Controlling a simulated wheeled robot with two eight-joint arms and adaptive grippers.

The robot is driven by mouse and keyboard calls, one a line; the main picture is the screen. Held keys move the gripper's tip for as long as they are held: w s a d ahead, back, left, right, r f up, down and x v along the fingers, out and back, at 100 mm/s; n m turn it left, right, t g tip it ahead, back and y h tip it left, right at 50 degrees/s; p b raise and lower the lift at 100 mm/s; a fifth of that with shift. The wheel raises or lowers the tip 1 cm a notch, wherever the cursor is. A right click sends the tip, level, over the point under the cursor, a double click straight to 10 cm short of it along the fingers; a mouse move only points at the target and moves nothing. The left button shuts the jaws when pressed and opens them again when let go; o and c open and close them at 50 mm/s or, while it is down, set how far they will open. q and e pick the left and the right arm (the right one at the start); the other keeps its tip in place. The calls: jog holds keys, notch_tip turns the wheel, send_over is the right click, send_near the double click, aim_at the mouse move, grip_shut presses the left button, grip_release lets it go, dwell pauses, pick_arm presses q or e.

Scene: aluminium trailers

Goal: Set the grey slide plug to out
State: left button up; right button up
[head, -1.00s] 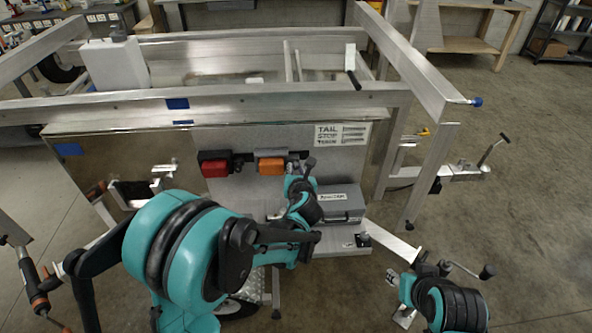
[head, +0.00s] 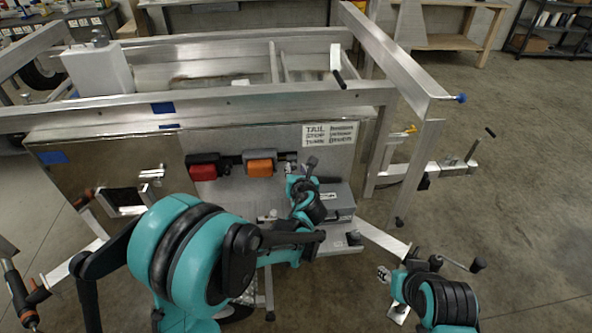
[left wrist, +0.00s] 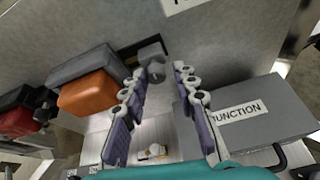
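A small grey block (left wrist: 151,52) with a rounded end stands on the panel beside the orange lamp in the left wrist view; it looks like the grey slide plug. In the head view only a small part shows there, beside my gripper. My left gripper (left wrist: 168,72) is open, its two fingers apart. Its tips are just short of the block, which lies ahead and slightly left of the gap. I cannot tell if they touch. In the head view my left gripper (head: 300,168) is in front of the panel, its fingers mostly hidden. My right gripper (head: 384,274) is low at the right; its fingers are unclear.
An orange lamp (left wrist: 92,92) and a red lamp (head: 204,167) sit left of the block. A grey junction box (left wrist: 250,112) is close to the gripper's right. The trailer frame (head: 225,101) runs above the panel. Open floor (head: 530,200) lies at the right.

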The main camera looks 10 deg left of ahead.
pick_arm(q)
jog(key=v, duration=1.2)
jog(key=shift+r, duration=0.1)
jog(key=s+a+f+n+g, duration=0.1)
jog(key=s+a+n+g, duration=0.3)
jog(key=s+a+n, duration=1)
jog(key=s+d+f+n+g+h, duration=0.2)
jog(key=s+n, duration=0.5)
jog(key=n, duration=1.4)
jog(key=shift+h, duration=0.8)
